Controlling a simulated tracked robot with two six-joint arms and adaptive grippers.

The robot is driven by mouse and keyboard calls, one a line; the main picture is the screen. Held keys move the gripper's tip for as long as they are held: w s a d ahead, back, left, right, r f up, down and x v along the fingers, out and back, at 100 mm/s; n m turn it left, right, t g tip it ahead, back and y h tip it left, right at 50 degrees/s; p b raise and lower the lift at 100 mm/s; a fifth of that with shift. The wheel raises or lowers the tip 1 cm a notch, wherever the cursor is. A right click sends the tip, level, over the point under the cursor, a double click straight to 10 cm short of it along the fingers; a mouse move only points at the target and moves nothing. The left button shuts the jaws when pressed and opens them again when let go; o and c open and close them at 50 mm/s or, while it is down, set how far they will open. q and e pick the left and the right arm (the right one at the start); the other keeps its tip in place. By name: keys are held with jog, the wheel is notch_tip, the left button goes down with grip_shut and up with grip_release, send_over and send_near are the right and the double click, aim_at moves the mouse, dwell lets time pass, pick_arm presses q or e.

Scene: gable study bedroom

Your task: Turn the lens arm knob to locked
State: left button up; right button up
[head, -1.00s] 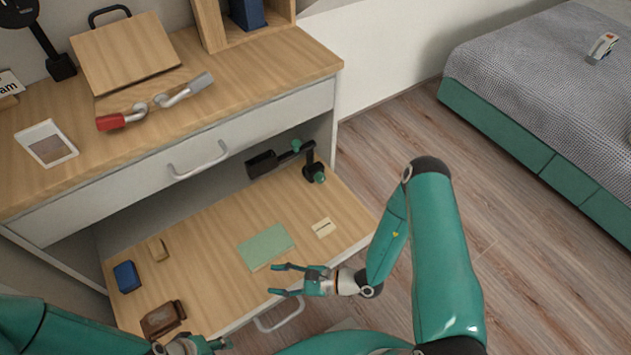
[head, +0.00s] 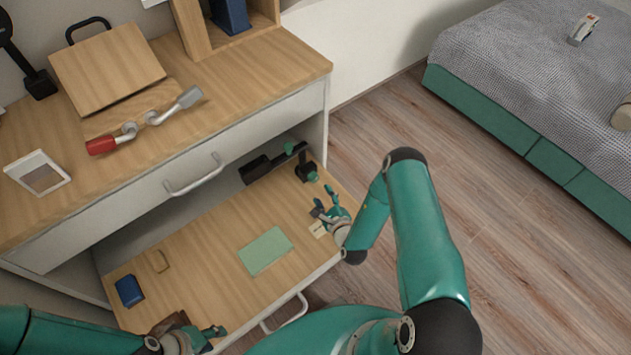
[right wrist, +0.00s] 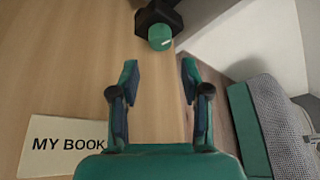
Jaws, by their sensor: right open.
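A black jointed lens arm (head: 305,171) stands at the back right of the open drawer, its dark head (head: 256,168) reaching left. A green knob (head: 312,177) is at its base, and another green part (head: 289,149) is at its upper joint. In the right wrist view the green knob (right wrist: 160,36) with a pale mark lies just beyond the fingertips, against the black base (right wrist: 157,14). My right gripper (head: 323,196) is open and empty, apart from the knob; its spread fingers (right wrist: 159,70) point at it. My left gripper (head: 212,335) is low at the drawer's front left, its jaw gap unclear.
A card reading "MY BOOK" (right wrist: 62,147) lies beside my right gripper. The drawer also holds a green pad (head: 265,251), a blue item (head: 129,291) and a brown item partly behind my left gripper. The desktop (head: 240,82) overhangs the drawer's rear. Floor is clear to the right.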

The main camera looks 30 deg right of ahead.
aim_at(314, 180)
jog(key=b+x, duration=0.1)
jog(key=x, duration=0.8)
jog(key=shift+a+b, duration=0.1)
jog(key=shift+b, duration=0.3)
